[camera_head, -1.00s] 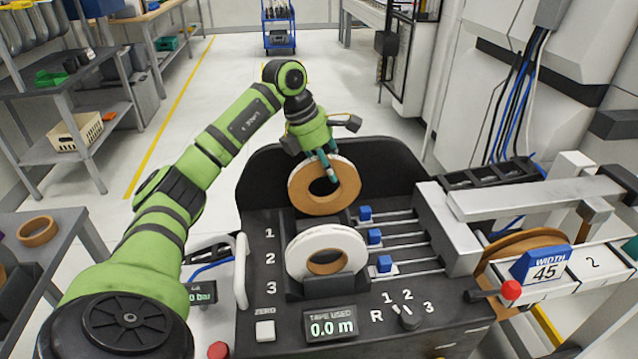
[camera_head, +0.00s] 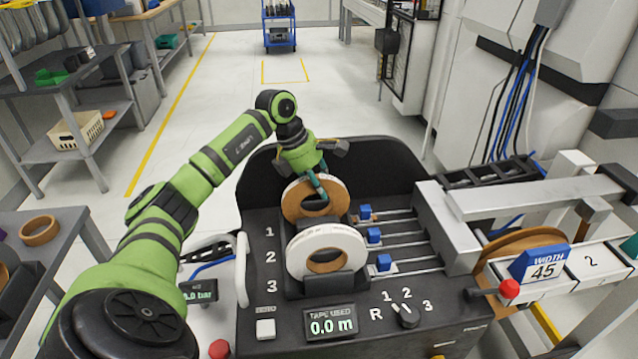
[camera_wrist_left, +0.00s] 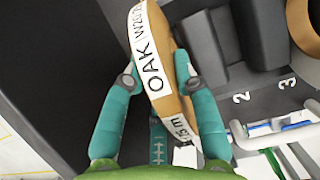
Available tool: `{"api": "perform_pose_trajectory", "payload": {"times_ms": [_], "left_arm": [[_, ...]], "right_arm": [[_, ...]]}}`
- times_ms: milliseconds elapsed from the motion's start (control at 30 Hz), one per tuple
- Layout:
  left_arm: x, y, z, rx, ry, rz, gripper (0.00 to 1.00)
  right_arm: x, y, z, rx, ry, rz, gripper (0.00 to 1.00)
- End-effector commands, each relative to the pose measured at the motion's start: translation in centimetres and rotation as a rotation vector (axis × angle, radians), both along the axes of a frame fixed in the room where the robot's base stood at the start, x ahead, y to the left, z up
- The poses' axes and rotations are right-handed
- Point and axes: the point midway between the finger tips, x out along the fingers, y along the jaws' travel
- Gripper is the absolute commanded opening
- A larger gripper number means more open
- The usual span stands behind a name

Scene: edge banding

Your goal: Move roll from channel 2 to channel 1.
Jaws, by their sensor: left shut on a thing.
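My left gripper (camera_head: 318,189) is shut on the oak roll (camera_head: 292,200), an upright tan ring with a white label. In the left wrist view the roll (camera_wrist_left: 163,70) stands between the teal fingers (camera_wrist_left: 158,92), and its label reads "OAK". In the head view the roll is behind a white-sided roll (camera_head: 345,243), level with or just behind the channel 1 number (camera_head: 269,231). The front roll partly hides its lower part, so I cannot tell whether it touches the channel floor. The white-sided roll stands near numbers 2 and 3. My right gripper is not in view.
Blue-knobbed sliders (camera_head: 374,236) on rods lie right of the rolls. A black curved guard (camera_head: 385,165) rises behind them. A white handle (camera_head: 242,270) stands at left. The control panel shows "0.0 m" on a display (camera_head: 331,326).

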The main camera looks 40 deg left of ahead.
Motion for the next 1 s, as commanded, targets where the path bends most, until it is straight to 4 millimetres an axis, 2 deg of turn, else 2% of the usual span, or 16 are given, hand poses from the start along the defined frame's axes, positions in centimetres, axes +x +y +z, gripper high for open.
{"api": "perform_pose_trajectory", "payload": {"times_ms": [33,67,100,133,433,567,600,1000], "left_arm": [[0.0,0.0,-0.2,0.000,-0.001,0.001,0.00],[0.0,0.0,-0.3,0.000,0.000,0.001,0.33],[0.0,0.0,-0.2,0.000,0.000,0.001,0.49],[0.0,0.0,-0.2,0.000,0.000,0.001,0.53],[0.0,0.0,-0.1,0.000,0.001,0.001,0.53],[0.0,0.0,0.9,0.000,0.000,0.001,0.53],[-0.2,0.2,1.1,0.001,-0.001,0.002,0.53],[-2.7,2.3,8.8,0.001,-0.003,0.002,0.53]], "right_arm": [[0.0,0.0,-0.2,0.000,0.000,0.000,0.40],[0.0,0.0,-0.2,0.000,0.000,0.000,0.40],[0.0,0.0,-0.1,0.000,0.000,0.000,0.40],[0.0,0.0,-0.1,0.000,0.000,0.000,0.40],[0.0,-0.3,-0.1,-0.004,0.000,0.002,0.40],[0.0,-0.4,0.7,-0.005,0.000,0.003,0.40],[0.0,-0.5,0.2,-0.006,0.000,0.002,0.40],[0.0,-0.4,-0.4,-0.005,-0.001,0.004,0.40]]}}
